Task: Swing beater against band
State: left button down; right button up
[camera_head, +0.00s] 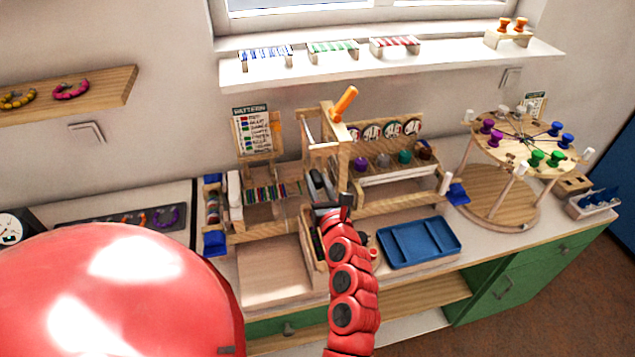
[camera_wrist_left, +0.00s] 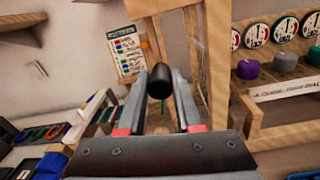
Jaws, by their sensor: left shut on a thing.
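A wooden bead loom (camera_head: 312,205) stands on the worktop, with a narrow band of coloured stripes (camera_head: 266,193) at its left part. My left gripper (camera_head: 344,206) is at the loom's front, right of the band and apart from it. In the left wrist view, the fingers of my left gripper (camera_wrist_left: 160,105) are shut on a black rounded handle (camera_wrist_left: 159,82), which I take to be the beater's. The wooden uprights (camera_wrist_left: 217,60) of the loom stand just beyond and to the right. The rest of the beater cannot be made out. My right gripper is not in view.
A blue tray (camera_head: 420,242) lies right of my arm. A round wooden stand (camera_head: 500,195) with coloured knobs is farther right. An orange handle (camera_head: 345,101) tops the loom frame. A pattern card (camera_head: 251,132) stands behind. A bare wooden board (camera_head: 270,272) lies front left.

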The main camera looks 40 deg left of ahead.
pick_arm(q)
jog(key=m, duration=0.1)
jog(key=s+a+m+p, duration=0.1)
jog(key=s+m+p, duration=0.1)
jog(key=m, duration=0.1)
jog(key=shift+a+r, duration=0.25)
jog(key=shift+a, duration=0.05)
